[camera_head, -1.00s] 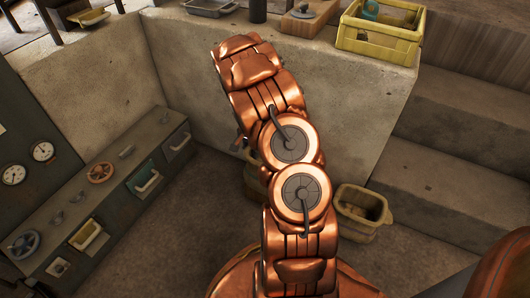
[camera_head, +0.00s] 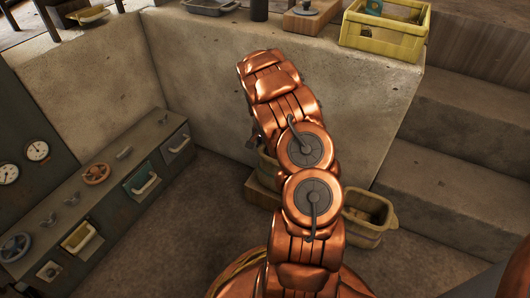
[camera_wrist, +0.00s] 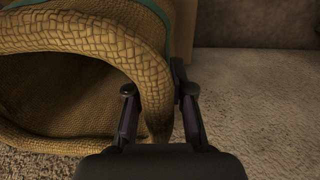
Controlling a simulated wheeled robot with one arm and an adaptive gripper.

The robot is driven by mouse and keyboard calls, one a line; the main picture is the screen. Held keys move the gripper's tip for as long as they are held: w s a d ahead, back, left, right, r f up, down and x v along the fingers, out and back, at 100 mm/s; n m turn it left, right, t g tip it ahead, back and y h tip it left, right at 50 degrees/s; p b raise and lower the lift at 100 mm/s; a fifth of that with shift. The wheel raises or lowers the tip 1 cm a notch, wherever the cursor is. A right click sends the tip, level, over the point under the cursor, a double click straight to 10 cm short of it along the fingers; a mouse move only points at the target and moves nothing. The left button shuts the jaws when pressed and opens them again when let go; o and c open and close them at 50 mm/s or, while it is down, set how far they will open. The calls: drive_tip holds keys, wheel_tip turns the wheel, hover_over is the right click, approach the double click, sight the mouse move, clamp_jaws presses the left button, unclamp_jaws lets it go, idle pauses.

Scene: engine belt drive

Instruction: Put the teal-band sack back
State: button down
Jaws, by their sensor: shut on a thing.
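The woven tan sack (camera_wrist: 85,32) with a teal band (camera_wrist: 150,8) fills the upper left of the wrist view. It is tipped, with its dark mouth facing the camera. My gripper (camera_wrist: 157,92) is shut on the sack's thick rim, one finger on each side. The sack's lower edge is close to the rough floor; I cannot tell whether it touches.
A tan bin (camera_head: 362,230) stands on the floor right of my arm; another tan container (camera_head: 266,168) is partly hidden behind it. A yellow crate (camera_head: 380,38) sits on the concrete ledge. Steps rise at right. A drawer bench (camera_head: 95,215) lines the left; floor between is clear.

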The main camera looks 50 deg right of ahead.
drive_tip(key=c, duration=1)
unclamp_jaws()
